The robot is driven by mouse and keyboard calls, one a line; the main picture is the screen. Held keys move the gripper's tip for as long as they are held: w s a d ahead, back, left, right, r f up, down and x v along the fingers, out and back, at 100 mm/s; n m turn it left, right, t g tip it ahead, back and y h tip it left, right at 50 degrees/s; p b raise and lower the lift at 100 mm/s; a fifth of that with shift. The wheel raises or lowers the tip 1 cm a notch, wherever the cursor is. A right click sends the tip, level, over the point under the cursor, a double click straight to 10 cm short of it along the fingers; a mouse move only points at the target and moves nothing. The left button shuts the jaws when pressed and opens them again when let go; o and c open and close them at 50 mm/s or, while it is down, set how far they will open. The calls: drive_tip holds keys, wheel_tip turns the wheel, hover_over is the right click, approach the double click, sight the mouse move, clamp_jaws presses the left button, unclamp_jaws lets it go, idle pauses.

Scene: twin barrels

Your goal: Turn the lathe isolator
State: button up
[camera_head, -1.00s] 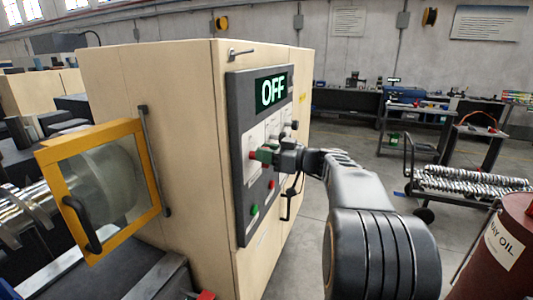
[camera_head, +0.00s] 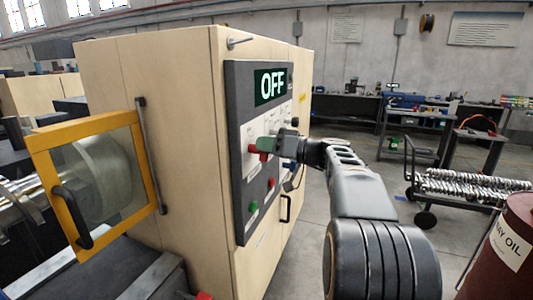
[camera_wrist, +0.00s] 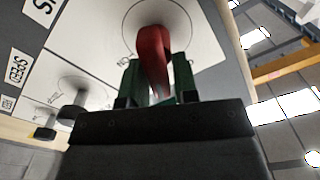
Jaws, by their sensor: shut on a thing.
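The lathe isolator is a red handle (camera_wrist: 152,50) on a round pale dial with a white label plate, seen close up in the wrist view. In the head view the red handle (camera_head: 254,150) shows on the dark control panel (camera_head: 242,190), below a display (camera_head: 271,87) reading OFF. My gripper (camera_wrist: 156,85) has its green fingers on either side of the handle and is shut on it. In the head view my gripper (camera_head: 269,147) reaches the panel from the right and hides part of the handle and nearby labels.
Below are a green button (camera_head: 253,207) and a red button (camera_head: 271,182). Black knobs (camera_wrist: 75,85) stand beside the isolator. A yellow-framed guard (camera_head: 95,185) juts out left. A red oil barrel (camera_head: 508,250) stands at the right; open floor lies between.

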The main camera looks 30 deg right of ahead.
drive_tip(key=m, duration=0.2)
drive_tip(key=m+b, duration=0.1)
drive_tip(key=shift+w+d+f+m, duration=0.15)
drive_tip(key=shift+f+m, duration=0.05)
drive_tip(key=shift+m, duration=0.2)
drive_tip(key=m, duration=0.2)
drive_tip(key=shift+w+d+f+m, duration=0.1)
drive_tip(key=shift+m, duration=0.3)
drive_tip(key=m, duration=0.5)
drive_tip(key=shift+f+m+p, duration=0.35)
drive_tip(key=shift+m, duration=0.05)
drive_tip(key=o, duration=0.7)
drive_tip(key=shift+d, duration=0.1)
drive_tip(key=b+v, duration=0.2)
drive_tip(key=v, duration=1.1)
drive_tip(key=shift+s+d, duration=0.25)
drive_tip(key=shift+s, duration=0.05)
